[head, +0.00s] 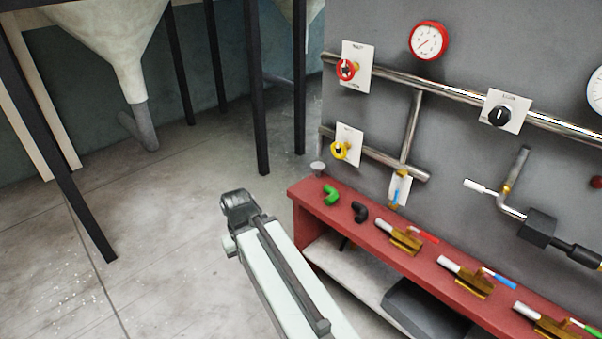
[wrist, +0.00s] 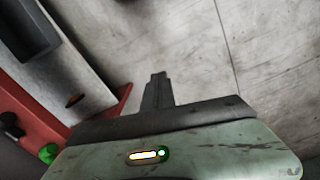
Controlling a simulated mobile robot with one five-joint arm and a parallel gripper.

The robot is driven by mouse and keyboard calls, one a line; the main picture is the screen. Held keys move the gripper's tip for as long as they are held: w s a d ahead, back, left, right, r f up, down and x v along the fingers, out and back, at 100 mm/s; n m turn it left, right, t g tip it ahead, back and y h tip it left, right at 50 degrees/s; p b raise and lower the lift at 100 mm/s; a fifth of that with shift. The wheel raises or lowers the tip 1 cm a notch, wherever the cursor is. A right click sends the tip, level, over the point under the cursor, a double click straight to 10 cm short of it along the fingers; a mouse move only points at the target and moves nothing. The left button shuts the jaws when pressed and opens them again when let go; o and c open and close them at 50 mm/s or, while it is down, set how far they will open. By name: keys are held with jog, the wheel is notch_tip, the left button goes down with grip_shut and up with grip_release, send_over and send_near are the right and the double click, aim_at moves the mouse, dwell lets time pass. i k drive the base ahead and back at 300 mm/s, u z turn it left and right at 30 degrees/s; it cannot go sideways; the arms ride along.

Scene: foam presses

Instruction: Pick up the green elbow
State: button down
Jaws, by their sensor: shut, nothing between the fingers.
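The green elbow (head: 331,195) lies on the red bench top near its left end, beside a black elbow (head: 360,212). A green piece that looks like the green elbow (wrist: 48,153) shows at the lower left of the wrist view, partly cut off by my gripper's body. My gripper (wrist: 158,78) is shut and empty, its fingers together above bare floor beside the bench. In the head view my arm stands left of the bench, and the fingertips cannot be made out there.
The red bench (head: 297,197) holds several brass fittings, such as one (head: 405,238) right of the elbows. A pale lower shelf (head: 345,268) carries a dark grey box (head: 428,310). A grey panel with pipes and valves rises behind. Floor left of the bench is clear.

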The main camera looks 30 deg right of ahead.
aim_at(333, 197)
jog(key=k, duration=1)
jog(key=z, duration=0.8)
jog(key=i, duration=1.55)
jog(key=u, duration=2.4)
